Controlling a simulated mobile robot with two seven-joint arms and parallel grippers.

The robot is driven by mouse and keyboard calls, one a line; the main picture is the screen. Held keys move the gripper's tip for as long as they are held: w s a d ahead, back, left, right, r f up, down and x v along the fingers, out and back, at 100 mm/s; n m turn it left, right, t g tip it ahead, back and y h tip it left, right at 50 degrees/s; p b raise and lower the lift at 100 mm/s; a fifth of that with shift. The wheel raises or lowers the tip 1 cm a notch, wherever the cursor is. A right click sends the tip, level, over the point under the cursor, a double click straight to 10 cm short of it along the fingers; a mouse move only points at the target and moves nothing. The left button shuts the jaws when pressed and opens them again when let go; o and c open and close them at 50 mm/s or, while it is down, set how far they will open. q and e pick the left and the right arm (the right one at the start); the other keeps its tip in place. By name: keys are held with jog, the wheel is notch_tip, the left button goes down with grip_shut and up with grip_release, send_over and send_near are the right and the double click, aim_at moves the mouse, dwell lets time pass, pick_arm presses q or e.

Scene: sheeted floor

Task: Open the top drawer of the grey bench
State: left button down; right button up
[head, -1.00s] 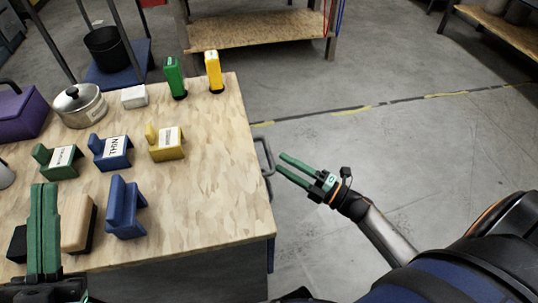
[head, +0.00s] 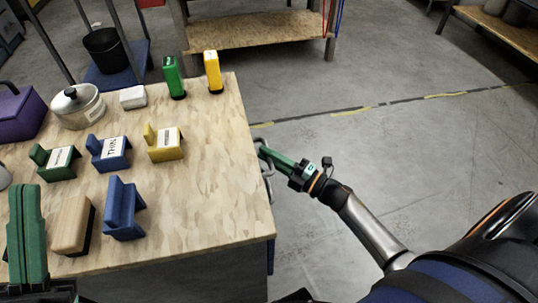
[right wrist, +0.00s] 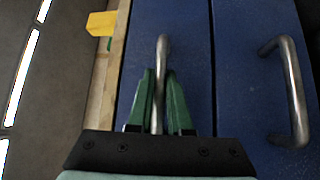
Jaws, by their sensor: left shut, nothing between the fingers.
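The grey bench has a light wooden top (head: 205,190) in the head view. Its blue top drawer front (right wrist: 185,40) shows beside the wooden edge in the right wrist view, and the drawer looks closed. The top drawer handle (right wrist: 162,60) is a metal bar. My right gripper (head: 265,152) is at this handle, its green fingers on both sides of the bar and closed up on it; it also shows in the right wrist view (right wrist: 160,85). My left gripper (head: 25,190) is shut and empty over the near left of the bench top.
A second blue drawer front with its own handle (right wrist: 294,90) lies beyond the top one. Several blocks, a pot (head: 78,106) and a purple box (head: 20,115) stand on the bench top. The floor (head: 420,160) right of the bench is clear.

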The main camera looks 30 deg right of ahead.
grip_shut()
pick_arm(q)
jog(key=shift+w+f, duration=0.1)
dwell(0.7)
